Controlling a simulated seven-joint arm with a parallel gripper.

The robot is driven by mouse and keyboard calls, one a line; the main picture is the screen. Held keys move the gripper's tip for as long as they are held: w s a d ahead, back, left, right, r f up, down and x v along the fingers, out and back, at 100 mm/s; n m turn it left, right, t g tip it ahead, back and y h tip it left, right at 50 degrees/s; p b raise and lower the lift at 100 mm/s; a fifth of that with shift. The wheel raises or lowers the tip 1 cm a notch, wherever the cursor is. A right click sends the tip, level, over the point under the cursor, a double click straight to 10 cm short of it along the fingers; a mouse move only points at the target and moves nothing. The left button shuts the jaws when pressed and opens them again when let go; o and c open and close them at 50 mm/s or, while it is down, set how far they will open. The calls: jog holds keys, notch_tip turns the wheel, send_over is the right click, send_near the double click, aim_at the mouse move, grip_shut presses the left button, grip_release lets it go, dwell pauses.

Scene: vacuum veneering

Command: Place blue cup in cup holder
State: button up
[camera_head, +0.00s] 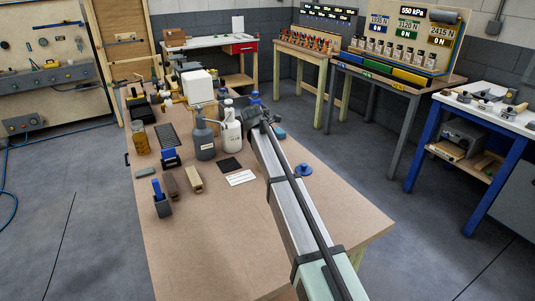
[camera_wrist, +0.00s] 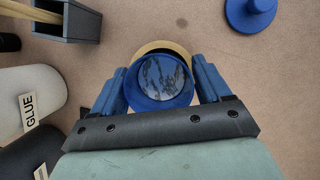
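The blue cup (camera_wrist: 158,102) is in the middle of the wrist view, seen from above, with its round opening facing the camera. The two blue fingers of my gripper (camera_wrist: 160,84) stand at its left and right sides and appear to touch it. A tan round rim (camera_wrist: 160,46), which may be the cup holder, shows just beyond the cup. The cup covers most of it, so I cannot tell whether the cup is inside or above it. In the head view my arm hides the gripper and cup.
A blue disc with a knob (camera_head: 305,169) lies on the table (camera_head: 220,240) to the right. White (camera_head: 231,131) and grey (camera_head: 204,138) bottles stand close on the left. A grey bin (camera_wrist: 66,22) with a wooden stick is at upper left in the wrist view. The near tabletop is clear.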

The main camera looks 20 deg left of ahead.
jog(key=shift+o, duration=0.9)
jog(key=shift+r, duration=0.15)
jog(key=v, duration=1.2)
jog(key=shift+s, duration=0.1)
